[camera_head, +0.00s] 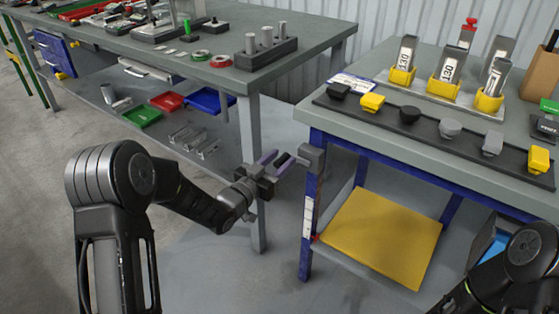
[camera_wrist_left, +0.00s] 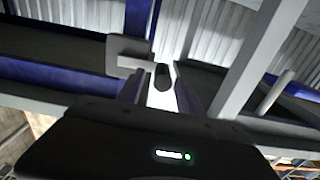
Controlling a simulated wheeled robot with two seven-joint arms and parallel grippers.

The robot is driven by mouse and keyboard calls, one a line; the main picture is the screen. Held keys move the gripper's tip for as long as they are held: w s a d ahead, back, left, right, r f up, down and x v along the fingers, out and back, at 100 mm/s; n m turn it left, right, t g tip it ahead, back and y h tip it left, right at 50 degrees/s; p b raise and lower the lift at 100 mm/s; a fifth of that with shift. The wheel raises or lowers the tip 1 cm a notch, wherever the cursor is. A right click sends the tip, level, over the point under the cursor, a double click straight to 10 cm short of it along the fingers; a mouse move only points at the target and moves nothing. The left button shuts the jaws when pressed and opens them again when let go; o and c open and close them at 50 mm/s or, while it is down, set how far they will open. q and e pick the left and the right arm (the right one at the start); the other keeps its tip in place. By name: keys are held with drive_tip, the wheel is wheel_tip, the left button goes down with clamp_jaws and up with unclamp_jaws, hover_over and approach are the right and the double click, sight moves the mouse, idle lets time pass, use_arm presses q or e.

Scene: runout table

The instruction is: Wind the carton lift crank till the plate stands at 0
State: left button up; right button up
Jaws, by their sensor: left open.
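The carton lift crank (camera_head: 312,157) is a grey block-like arm at the near left corner of the right table; it also shows in the left wrist view (camera_wrist_left: 128,52). Its dark round handle (camera_wrist_left: 162,76) appears between my left fingertips in the wrist view; I cannot tell contact. My left gripper (camera_head: 279,160) is open, its two purple fingers pointing at the crank. The yellow lift plate (camera_head: 385,236) sits low under the tabletop. A white scale strip (camera_head: 308,216) is on the blue leg, with a red pointer (camera_head: 316,238) near its lower end. Its figures are unreadable. My right gripper is out of view.
The right tabletop (camera_head: 330,119) carries a dark strip of knobs and yellow holders (camera_head: 445,88) with labelled pieces. A grey workbench (camera_head: 225,84) with a lower shelf stands at left, its leg (camera_head: 254,190) close behind my left gripper. A blue bin (camera_head: 490,240) is at lower right.

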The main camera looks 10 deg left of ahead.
use_arm(q)
drive_tip(key=shift+c, duration=0.4)
clamp_jaws()
drive_tip(key=shift+d, duration=0.1)
idle(0.8)
